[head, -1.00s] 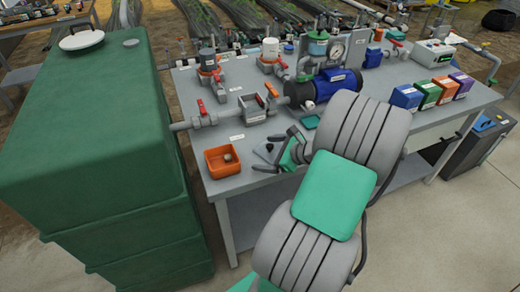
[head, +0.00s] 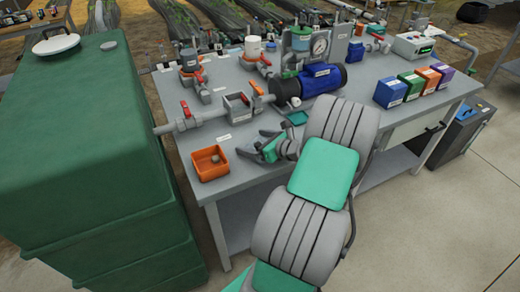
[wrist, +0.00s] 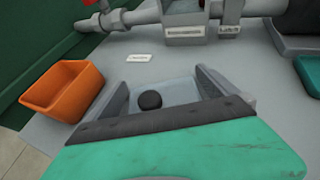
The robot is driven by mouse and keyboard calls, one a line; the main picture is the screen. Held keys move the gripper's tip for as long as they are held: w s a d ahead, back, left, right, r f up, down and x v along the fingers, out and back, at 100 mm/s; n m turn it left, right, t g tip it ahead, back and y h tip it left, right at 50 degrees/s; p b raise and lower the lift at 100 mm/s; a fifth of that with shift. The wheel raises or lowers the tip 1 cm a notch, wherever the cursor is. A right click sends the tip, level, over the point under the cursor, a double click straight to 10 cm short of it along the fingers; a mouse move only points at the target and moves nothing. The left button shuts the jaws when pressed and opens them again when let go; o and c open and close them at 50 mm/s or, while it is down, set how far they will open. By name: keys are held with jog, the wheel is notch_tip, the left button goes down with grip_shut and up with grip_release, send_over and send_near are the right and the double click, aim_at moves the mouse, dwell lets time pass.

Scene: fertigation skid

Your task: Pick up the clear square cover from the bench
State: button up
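The clear square cover (wrist: 178,91) lies on the grey bench in the wrist view, a see-through pale plate with a round black knob (wrist: 150,100). My gripper (wrist: 161,80) is open, with one finger on each side of the knob. The knob sits nearer the left finger, and the fingers are apart from it. The teal palm hides the near part of the cover. In the head view my gripper (head: 256,144) is low over the front of the bench and mostly hides the cover.
An orange bin (head: 210,163) stands close left of my gripper, also in the wrist view (wrist: 63,92). Grey pipework with a valve (head: 190,118) and a blue pump (head: 310,84) stand behind. A small teal tray (head: 297,117) lies to the right. A green tank (head: 80,150) borders the left.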

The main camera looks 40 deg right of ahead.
jog(key=c, duration=1.1)
